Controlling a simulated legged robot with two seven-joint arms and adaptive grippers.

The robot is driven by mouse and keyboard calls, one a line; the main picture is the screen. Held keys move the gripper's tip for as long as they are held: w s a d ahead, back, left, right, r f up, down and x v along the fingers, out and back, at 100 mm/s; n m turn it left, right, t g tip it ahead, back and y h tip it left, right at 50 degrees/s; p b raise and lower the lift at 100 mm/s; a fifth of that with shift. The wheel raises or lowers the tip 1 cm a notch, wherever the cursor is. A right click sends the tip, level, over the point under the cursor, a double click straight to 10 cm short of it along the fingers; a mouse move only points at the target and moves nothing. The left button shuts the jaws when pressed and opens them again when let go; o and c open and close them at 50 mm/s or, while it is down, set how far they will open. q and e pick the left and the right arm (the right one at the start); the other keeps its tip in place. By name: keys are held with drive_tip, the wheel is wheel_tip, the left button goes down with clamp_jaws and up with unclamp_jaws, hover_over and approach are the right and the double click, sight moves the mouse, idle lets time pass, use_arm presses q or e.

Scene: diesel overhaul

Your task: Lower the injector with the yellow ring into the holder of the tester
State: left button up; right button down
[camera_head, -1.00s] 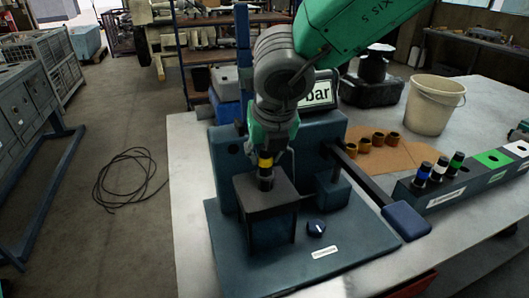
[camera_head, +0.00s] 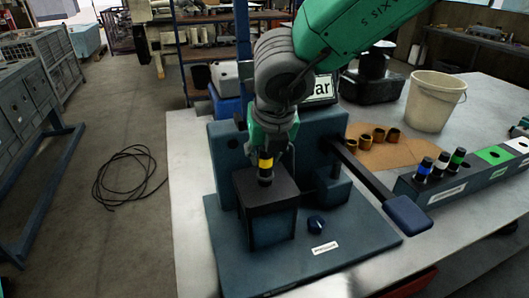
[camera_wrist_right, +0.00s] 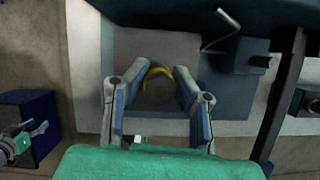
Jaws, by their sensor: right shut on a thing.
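The injector with the yellow ring (camera_head: 265,163) is upright over the dark block-shaped holder (camera_head: 267,222) of the blue tester (camera_head: 345,250). Its dark lower part meets the block's top in the head view; how deep it sits in the holder cannot be seen. My right gripper (camera_head: 267,150) is shut on the injector above the ring. In the right wrist view my right gripper's fingers (camera_wrist_right: 158,84) stand on either side of the injector, and the yellow ring (camera_wrist_right: 153,72) shows as an arc between them.
A rack (camera_head: 465,180) at the right holds several injectors, with blue, white and green rings showing. A long lever with a blue pad (camera_head: 407,211) extends right of the tester. Brass-coloured cups (camera_head: 378,135) and a bucket (camera_head: 435,101) stand behind. A knob (camera_head: 316,224) is in front.

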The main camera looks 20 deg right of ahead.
drive_tip(key=shift+f+b, duration=0.35)
drive_tip(key=shift+f, duration=0.2)
idle(0.4)
drive_tip(key=c, duration=0.9)
unclamp_jaws()
drive_tip(key=shift+o, duration=0.2)
drive_tip(key=shift+r, duration=0.1)
wheel_tip(320, 180, up, 7)
drive_tip(key=p, duration=0.7)
